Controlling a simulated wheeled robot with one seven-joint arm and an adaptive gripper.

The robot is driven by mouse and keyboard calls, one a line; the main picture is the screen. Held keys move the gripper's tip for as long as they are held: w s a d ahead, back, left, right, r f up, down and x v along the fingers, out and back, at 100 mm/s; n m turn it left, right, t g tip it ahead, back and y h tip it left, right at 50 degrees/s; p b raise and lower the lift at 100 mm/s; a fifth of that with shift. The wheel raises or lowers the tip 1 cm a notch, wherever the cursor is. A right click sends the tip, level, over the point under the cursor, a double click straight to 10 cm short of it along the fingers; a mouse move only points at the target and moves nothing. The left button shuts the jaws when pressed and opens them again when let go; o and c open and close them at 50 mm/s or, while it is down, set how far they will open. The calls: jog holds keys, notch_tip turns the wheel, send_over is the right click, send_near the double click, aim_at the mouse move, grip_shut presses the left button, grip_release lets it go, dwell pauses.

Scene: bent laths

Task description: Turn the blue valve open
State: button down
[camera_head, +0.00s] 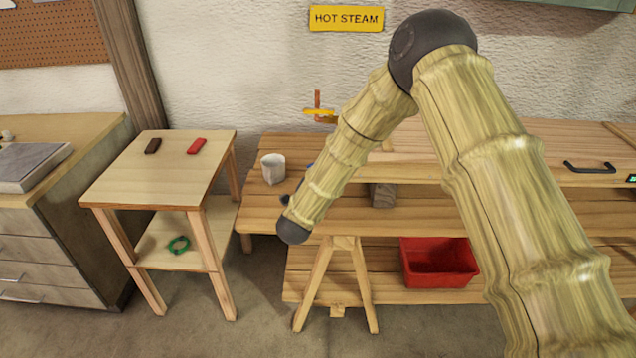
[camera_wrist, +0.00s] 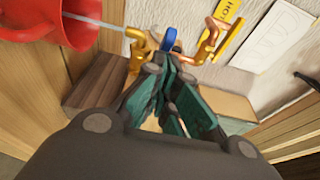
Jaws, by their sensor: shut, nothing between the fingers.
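The blue valve handle (camera_wrist: 170,39) shows in the wrist view as a small upright blue piece, beside a brass pipe fitting (camera_wrist: 137,46). My gripper (camera_wrist: 165,66) is shut and empty, its teal-padded fingers pointing toward the blue handle. The fingertips appear just short of it in the picture; I cannot tell whether they touch. In the head view my arm hides the gripper and most of the valve. Only a sliver of blue (camera_head: 310,166) shows at the arm's edge, and I cannot tell what it belongs to.
A white mug (camera_head: 272,169) is on the wooden bench (camera_head: 262,215). A red container (camera_wrist: 45,18) is close at the wrist view's upper left. A red bin (camera_head: 440,277) sits below.

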jog(key=shift+w+a+f+b, duration=0.15)
jog(key=shift+w+a+b, duration=1.2)
jog(key=shift+b, duration=1.25)
jog(key=shift+w, duration=0.1)
